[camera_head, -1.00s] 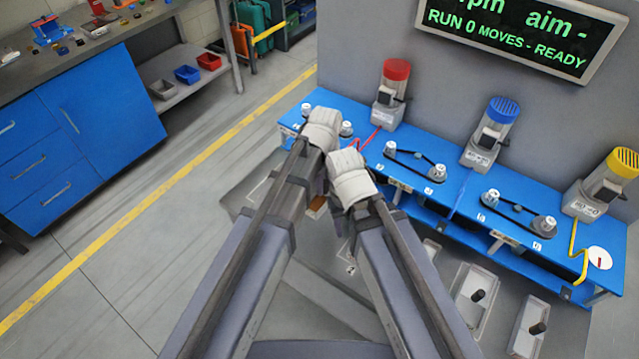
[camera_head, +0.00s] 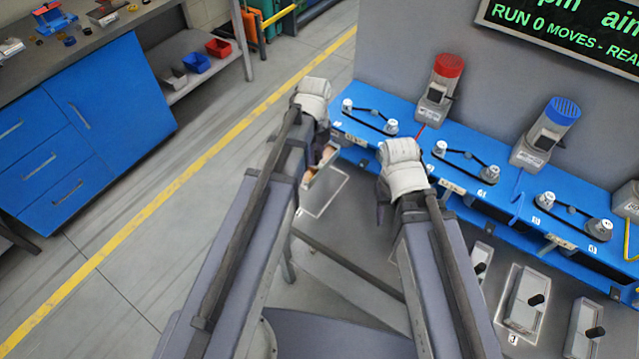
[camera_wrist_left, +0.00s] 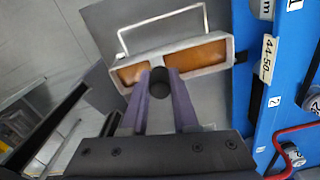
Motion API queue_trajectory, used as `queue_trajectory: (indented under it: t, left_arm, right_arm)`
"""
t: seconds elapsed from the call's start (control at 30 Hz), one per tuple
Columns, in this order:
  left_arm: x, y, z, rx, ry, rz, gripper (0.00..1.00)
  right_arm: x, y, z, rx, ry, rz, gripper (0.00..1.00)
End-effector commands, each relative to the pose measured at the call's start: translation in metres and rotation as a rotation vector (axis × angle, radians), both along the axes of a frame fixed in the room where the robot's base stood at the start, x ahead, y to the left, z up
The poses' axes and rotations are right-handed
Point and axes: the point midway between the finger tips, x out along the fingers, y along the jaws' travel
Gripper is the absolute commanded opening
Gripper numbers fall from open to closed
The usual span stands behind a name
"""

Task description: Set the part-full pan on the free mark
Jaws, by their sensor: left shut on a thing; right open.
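My left gripper (camera_head: 312,163) is shut on the black knob (camera_wrist_left: 160,82) of a pale pan (camera_wrist_left: 229,52). In the left wrist view the pan has orange-brown material in two sections beside the knob. In the head view the pan (camera_head: 322,165) is mostly hidden by my left wrist and fingers. A white-outlined rectangular mark (camera_head: 325,197) with no pan on it lies on the grey surface just below and right of the held pan. Part of a white outline (camera_wrist_left: 122,42) also shows beyond the pan in the left wrist view. My right gripper (camera_head: 385,212) is open and empty, further right.
A blue bench (camera_head: 425,150) with belt-and-pulley units and motors runs along the right, close to the pan's end in the wrist view. Several pans with black knobs, one of them here (camera_head: 527,300), stand in front of it at lower right. A blue cabinet (camera_head: 90,140) is at left.

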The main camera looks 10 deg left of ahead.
Motion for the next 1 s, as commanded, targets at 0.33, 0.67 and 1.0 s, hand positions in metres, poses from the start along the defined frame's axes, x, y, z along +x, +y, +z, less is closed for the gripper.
queue_trajectory:
  t: [0.33,0.67,1.0]
  left_arm:
    - [0.000,0.000,-0.025,0.000,0.000,0.000,0.00]
    - [0.000,0.000,-0.065,0.000,0.000,0.000,0.00]
    - [0.000,0.000,-0.080,0.000,0.000,0.000,0.00]
  right_arm:
    - [0.000,0.000,-0.025,0.000,0.000,0.000,0.50]
    - [0.000,0.000,-0.065,0.000,0.000,0.000,0.50]
    - [0.000,0.000,-0.080,0.000,0.000,0.000,0.50]
